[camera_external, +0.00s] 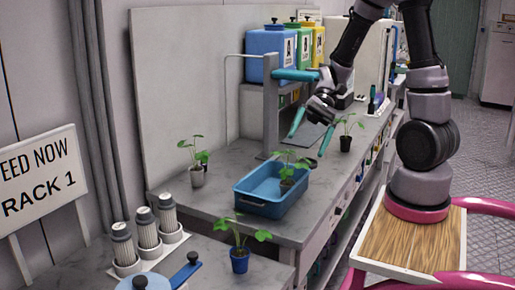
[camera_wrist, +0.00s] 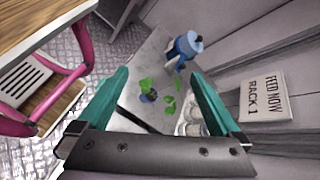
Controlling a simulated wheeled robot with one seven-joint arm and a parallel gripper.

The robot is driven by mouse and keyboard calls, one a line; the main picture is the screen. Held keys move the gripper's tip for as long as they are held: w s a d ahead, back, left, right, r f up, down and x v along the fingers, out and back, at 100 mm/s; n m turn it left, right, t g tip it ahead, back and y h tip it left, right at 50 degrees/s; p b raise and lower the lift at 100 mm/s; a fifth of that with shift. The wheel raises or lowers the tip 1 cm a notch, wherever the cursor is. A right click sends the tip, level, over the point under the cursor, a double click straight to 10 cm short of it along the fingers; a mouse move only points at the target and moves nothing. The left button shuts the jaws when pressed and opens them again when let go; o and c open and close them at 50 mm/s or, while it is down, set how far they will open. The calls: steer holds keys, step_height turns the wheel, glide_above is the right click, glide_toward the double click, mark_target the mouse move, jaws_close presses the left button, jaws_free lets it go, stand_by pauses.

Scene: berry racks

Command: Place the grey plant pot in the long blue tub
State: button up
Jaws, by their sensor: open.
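The long blue tub (camera_external: 264,208) stands on the grey counter in the external view. A seedling in a small greyish pot (camera_external: 287,187) shows inside the tub, near its right side. Another seedling in a light grey pot (camera_external: 197,179) stands on the counter to the left, behind the tub. I cannot tell for sure which is the task's grey pot. My gripper (camera_external: 306,145) is open, above and a little behind the tub's right end, with nothing between its teal fingers. In the wrist view the open fingers (camera_wrist: 160,85) frame the counter; the tub cannot be made out there.
A blue pot with a seedling (camera_external: 239,260) stands at the counter's front, also seen in the wrist view (camera_wrist: 148,96). A black pot (camera_external: 345,143) is further back. White canisters (camera_external: 146,230) stand left, near the RACK 1 sign (camera_external: 42,175).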

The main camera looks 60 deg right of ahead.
steer(key=s+d+r+n+t+h, duration=0.2)
steer(key=r+h, duration=0.3)
steer(key=r, duration=0.3)
steer(key=s+d+r+n+t+h, duration=0.2)
steer(key=r+n+t+h, duration=0.2)
steer(key=r, duration=0.4)
steer(key=shift+s+t+h, duration=0.3)
steer(key=shift+t+h, duration=0.1)
steer(key=shift+t, duration=0.3)
